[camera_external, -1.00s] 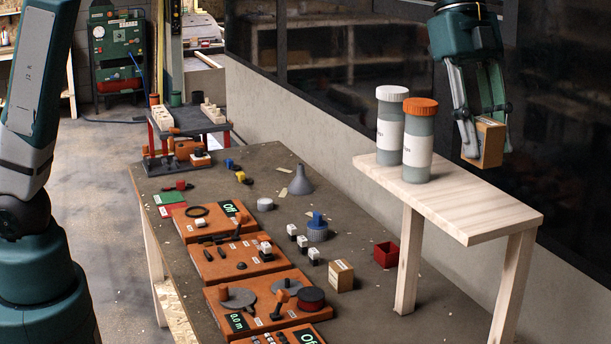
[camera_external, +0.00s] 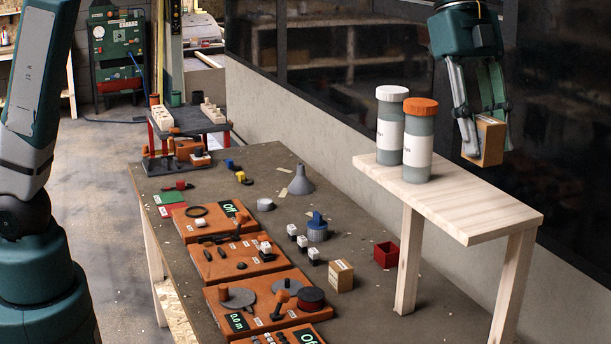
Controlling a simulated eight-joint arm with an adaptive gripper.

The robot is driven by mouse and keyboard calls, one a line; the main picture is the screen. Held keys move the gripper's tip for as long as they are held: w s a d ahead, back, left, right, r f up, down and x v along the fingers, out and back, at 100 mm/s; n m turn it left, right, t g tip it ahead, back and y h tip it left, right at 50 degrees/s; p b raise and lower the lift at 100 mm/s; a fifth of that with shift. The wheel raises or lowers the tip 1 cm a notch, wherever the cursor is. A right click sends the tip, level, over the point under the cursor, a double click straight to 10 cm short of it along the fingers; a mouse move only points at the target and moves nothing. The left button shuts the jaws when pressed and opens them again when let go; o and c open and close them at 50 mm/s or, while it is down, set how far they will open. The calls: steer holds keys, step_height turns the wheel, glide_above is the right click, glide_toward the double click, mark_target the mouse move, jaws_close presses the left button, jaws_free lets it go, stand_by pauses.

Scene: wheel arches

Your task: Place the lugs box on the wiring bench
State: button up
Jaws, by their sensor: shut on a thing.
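My gripper (camera_external: 483,138) is shut on a small brown cardboard box (camera_external: 488,143) and holds it at the upper right, in the air by the far edge of the raised wooden shelf (camera_external: 480,207). I cannot read a label on this box. A similar brown box (camera_external: 341,275) with a white label stands on the dark workbench (camera_external: 345,220), left of the shelf's near leg. Its print is too small to read. Which of the two is the lugs box, and which surface is the wiring bench, I cannot tell.
A white-capped jar (camera_external: 390,128) and an orange-capped jar (camera_external: 417,142) stand on the shelf's left half; its right half is bare. Below are a red open box (camera_external: 386,255), a grey funnel (camera_external: 301,180) and orange panels (camera_external: 238,258). A small rack (camera_external: 190,122) stands at the back.

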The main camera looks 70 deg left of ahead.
mark_target(489, 120)
step_height(489, 120, up, 5)
steer(key=shift+w+a+f, duration=0.1)
steer(key=w+a+n+t+b, duration=0.1)
steer(key=w+a+n+b, duration=0.3)
steer(key=a, duration=1.1)
steer(key=w+a+n+t+y, duration=0.15)
steer(key=w+a, duration=0.45)
steer(key=a, duration=1)
steer(key=w+a+n+t+b, duration=0.1)
steer(key=w+a+n, duration=0.3)
steer(key=a, duration=1.1)
steer(key=s+a+n+y+b, duration=0.1)
steer(key=s+a+n+b, duration=0.2)
steer(key=a, duration=1.3)
steer(key=s+a+n+y, duration=0.1)
steer(key=s+a+n, duration=0.3)
steer(key=a, duration=1.1)
steer(key=s+a+n+y+b, duration=0.15)
steer(key=s+a, duration=0.35)
steer(key=a, duration=1.1)
step_height(489, 120, down, 48)
steer(key=shift+w+a+t+h+b, duration=0.15)
steer(key=shift+t+h+b, duration=0.2)
steer(key=shift+t, duration=0.1)
steer(key=shift+f+b, duration=0.3)
steer(key=shift+f, duration=2.75)
